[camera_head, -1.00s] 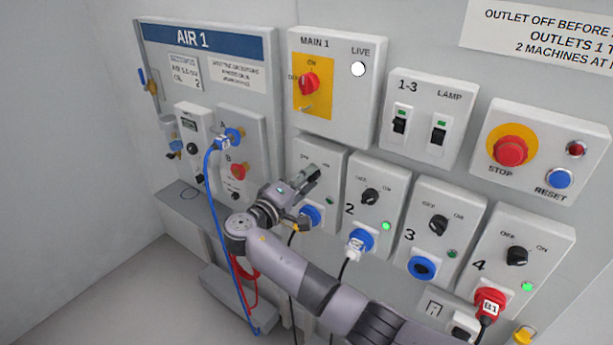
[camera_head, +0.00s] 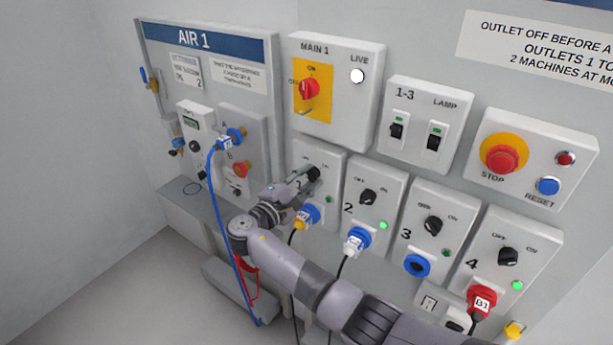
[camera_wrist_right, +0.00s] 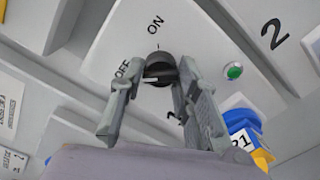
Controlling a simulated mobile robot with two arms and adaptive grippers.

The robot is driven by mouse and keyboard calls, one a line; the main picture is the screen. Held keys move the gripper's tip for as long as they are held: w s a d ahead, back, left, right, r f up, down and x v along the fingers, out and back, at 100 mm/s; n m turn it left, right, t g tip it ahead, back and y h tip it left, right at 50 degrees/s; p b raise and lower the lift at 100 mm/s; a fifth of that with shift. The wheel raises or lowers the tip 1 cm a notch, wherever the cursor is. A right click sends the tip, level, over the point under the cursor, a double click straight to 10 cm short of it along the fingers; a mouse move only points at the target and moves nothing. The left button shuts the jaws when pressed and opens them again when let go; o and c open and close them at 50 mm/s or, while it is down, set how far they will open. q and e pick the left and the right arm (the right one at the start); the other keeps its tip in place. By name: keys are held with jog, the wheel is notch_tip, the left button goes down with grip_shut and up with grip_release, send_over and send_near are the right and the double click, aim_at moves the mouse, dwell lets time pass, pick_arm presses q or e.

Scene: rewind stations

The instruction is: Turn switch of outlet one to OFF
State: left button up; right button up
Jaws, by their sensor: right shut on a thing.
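The outlet one box (camera_head: 333,160) is a light panel in the lower row, left of outlet 2. Its black rotary switch (camera_head: 314,172) is partly hidden by my right gripper (camera_head: 306,180). In the right wrist view the switch (camera_wrist_right: 160,60) sits between the fingertips of my right gripper (camera_wrist_right: 161,77), which is shut on it. The labels ON and OFF show above and left of it. A white mark on the knob lies roughly sideways; its exact setting is hard to tell. The green lamp (camera_wrist_right: 233,71) is right of the switch. My left gripper is not in view.
A blue outlet with a plug (camera_head: 307,214) is just below the switch. Outlet 2's switch (camera_head: 368,197) and lit lamp (camera_head: 383,225) are to the right. A blue hose (camera_head: 213,180) hangs at left. The MAIN 1 box (camera_head: 350,105) is above.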

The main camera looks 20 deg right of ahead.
jog(key=shift+s+f, duration=0.1)
jog(key=shift+f, duration=0.1)
dwell(0.3)
jog(key=o, duration=1.1)
jog(key=shift+r, duration=0.1)
jog(key=shift+o, duration=0.2)
jog(key=v, duration=1.2)
